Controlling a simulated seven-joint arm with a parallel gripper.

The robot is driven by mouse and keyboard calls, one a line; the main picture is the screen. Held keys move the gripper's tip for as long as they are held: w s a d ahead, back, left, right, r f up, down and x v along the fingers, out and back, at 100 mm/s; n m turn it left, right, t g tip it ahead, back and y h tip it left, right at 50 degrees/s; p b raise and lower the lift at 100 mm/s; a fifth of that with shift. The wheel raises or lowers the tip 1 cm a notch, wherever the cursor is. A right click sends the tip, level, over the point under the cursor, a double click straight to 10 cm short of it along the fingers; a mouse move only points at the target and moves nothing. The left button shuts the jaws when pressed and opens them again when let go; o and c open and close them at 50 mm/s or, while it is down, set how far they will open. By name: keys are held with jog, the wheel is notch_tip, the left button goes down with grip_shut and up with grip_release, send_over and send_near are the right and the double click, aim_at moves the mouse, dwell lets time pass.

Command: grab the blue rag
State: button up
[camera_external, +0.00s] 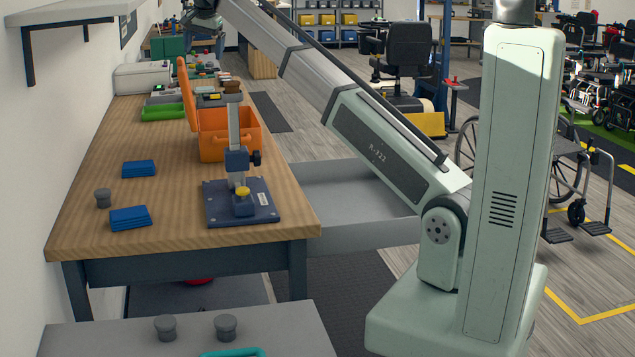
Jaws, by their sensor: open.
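Two folded blue rags lie on the wooden workbench (185,215). One blue rag (139,169) is toward the middle left, and the other blue rag (130,217) is nearer the front edge. My gripper (204,28) is small and dark at the top of the view, at the far end of my arm. It is open and well apart from both rags, beyond the far part of the bench. Its fingertips are hard to make out.
A grey knob (103,198) stands close to the nearer rag. A dark clamp stand (240,200) and an open orange toolbox (228,135) stand to the right. A white wall borders the bench on the left.

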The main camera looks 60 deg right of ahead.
jog(key=w+a+f+m, duration=0.1)
jog(key=a+f, duration=0.3)
jog(key=a, duration=0.5)
jog(key=m+g, duration=0.6)
jog(key=m, duration=0.5)
send_near(128, 163)
jog(key=shift+s+x, duration=0.2)
jog(key=shift+x, duration=4.2)
jog(key=shift+f, duration=0.2)
jog(key=c, duration=1.1)
